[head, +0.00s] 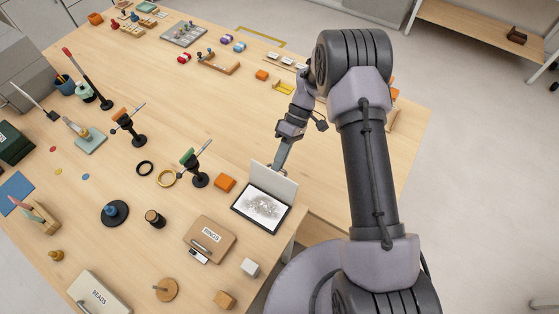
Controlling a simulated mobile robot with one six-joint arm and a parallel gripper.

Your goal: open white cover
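The white cover (274,182) stands raised at the back edge of a flat black-framed panel (244,212) near the table's right front edge. The panel's white inside with a grey speckled print and small lettering is exposed. My gripper (280,167) points down at the top edge of the cover, from behind it. It looks to be touching or very close to the cover; I cannot tell which. The fingertips are small and partly hidden by the cover, so I cannot see whether they are open or shut.
An orange block (224,183) and a stand with a green clip (198,178) are left of the panel. A brown box labelled RINGS (222,232) and a white cube (250,267) are in front. The wooden table (330,190) is bare right of the cover.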

